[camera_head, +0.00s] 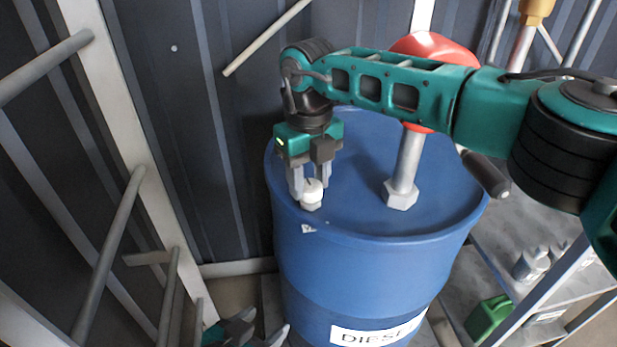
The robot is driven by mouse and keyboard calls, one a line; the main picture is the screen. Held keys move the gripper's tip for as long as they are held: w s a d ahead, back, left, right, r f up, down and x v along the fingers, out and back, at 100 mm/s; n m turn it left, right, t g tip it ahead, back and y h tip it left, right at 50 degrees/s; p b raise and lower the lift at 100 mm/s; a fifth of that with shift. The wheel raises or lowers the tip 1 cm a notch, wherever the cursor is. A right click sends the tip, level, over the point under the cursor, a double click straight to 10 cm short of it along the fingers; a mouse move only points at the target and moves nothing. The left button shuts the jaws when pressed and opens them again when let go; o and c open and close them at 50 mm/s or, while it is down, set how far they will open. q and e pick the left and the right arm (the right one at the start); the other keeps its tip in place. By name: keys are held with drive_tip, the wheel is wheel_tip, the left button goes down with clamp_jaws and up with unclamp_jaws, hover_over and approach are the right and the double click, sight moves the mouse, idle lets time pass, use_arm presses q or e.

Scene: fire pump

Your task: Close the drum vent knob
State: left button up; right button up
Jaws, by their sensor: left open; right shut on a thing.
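The white drum vent knob (312,196) stands on top of the blue drum (345,255), near the front left of its rim. My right gripper (310,194) reaches down from above and is shut on the knob, with one finger on each side. The fingers partly cover the knob, so I cannot tell how far it is turned. My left gripper (264,322) is low at the bottom edge of the view, left of the drum's lower side. It is open and empty, and mostly cut off by the frame.
A grey pump pipe (407,160) with a red top (432,48) rises from the drum lid, partly behind my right arm. A metal shelf (510,265) with a green can (488,318) stands at right. Grey rails (110,235) and a dark corrugated wall are at left.

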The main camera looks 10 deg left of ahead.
sight(309, 184)
drive_tip(key=shift+m, duration=0.8)
use_arm(q)
drive_tip(key=shift+s+d, duration=0.1)
drive_tip(key=shift+f, duration=0.15)
use_arm(e)
drive_tip(key=o, duration=1.1)
drive_tip(key=shift+c, duration=0.2)
drive_tip(key=shift+r, duration=0.1)
use_arm(q)
drive_tip(key=shift+s+a+r+p, duration=0.1)
drive_tip(key=shift+a+r+p, duration=0.3)
drive_tip(key=shift+p, duration=0.25)
use_arm(e)
wheel_tip(309, 184, up, 13)
use_arm(q)
drive_tip(key=shift+f, duration=0.1)
drive_tip(key=shift+s, duration=0.1)
